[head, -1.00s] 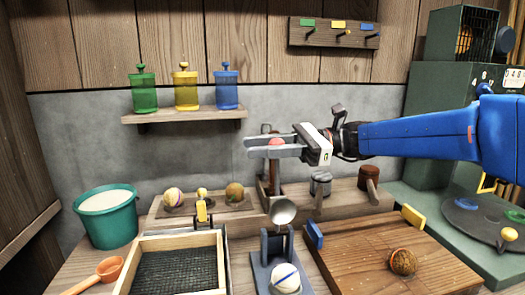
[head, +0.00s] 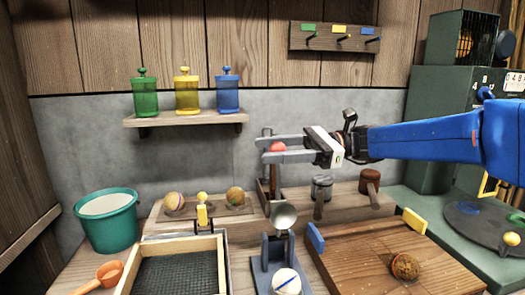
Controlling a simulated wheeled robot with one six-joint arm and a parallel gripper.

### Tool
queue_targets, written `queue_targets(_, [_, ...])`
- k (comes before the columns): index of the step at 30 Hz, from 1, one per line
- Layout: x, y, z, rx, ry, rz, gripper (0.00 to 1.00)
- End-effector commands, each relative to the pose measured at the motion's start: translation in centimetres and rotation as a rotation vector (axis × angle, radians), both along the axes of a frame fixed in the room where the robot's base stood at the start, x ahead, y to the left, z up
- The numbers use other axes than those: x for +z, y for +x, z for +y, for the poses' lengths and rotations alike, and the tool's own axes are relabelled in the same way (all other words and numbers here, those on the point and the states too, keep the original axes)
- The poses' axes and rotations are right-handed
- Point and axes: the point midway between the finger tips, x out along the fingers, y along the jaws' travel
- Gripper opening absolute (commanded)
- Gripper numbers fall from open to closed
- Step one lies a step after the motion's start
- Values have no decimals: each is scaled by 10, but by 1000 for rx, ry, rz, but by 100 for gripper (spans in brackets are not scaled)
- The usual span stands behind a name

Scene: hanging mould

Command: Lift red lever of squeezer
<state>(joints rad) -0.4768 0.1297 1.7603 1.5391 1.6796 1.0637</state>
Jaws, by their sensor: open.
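The squeezer (head: 266,188) stands on the raised wooden step against the grey wall, with an upright dark frame. Its lever has a red ball knob (head: 278,147) at the top of a brown shaft (head: 274,178). My gripper (head: 262,149) reaches in from the right, level with the knob. Its two grey fingers are open, one above and one below, and the red knob shows between them. I cannot tell whether either finger touches the knob. The lower finger covers part of the lever just under the knob.
A metal scoop (head: 283,216) on a blue-grey stand is in front of the squeezer. Two mallets, grey-headed (head: 321,188) and brown-headed (head: 370,182), are to its right. A shelf (head: 186,118) with jars is at upper left. A wooden board (head: 375,258) lies front right.

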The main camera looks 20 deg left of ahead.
Motion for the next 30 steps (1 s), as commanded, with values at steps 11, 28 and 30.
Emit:
queue_targets(11, [-1, 44, -63, -5, 0, 0, 48])
queue_targets(28, [-1, 83, -122, -3, 1, 1, 48])
queue_targets(30, [-1, 83, -122, -2, 1, 1, 48])
